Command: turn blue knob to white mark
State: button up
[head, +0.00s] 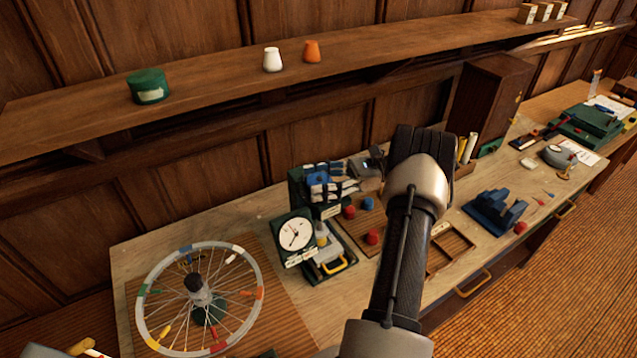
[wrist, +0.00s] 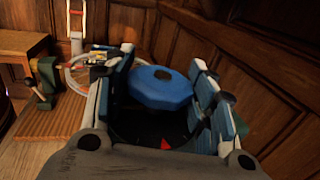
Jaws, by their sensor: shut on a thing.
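The blue knob (head: 318,179) sits on top of a dark green box on the bench. In the wrist view the knob (wrist: 160,88) is a faceted blue disc lying between my fingers. My gripper (head: 322,182) reaches in from the right and is shut on the knob, with one finger on each side; its fingers also flank the knob in the wrist view (wrist: 161,62). A red mark (wrist: 165,144) shows on the dark face on the near side of the knob. I cannot make out a white mark; the knob and fingers cover part of the face.
A white dial (head: 296,234) stands just in front of the box. A spoked wheel (head: 148,334) with coloured grips is at the left. A shelf (head: 215,88) runs along the wall above.

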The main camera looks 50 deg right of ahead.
dwell(0.4)
jog(key=o, duration=1.1)
jog(key=shift+c, duration=0.2)
jog(key=shift+r, duration=0.1)
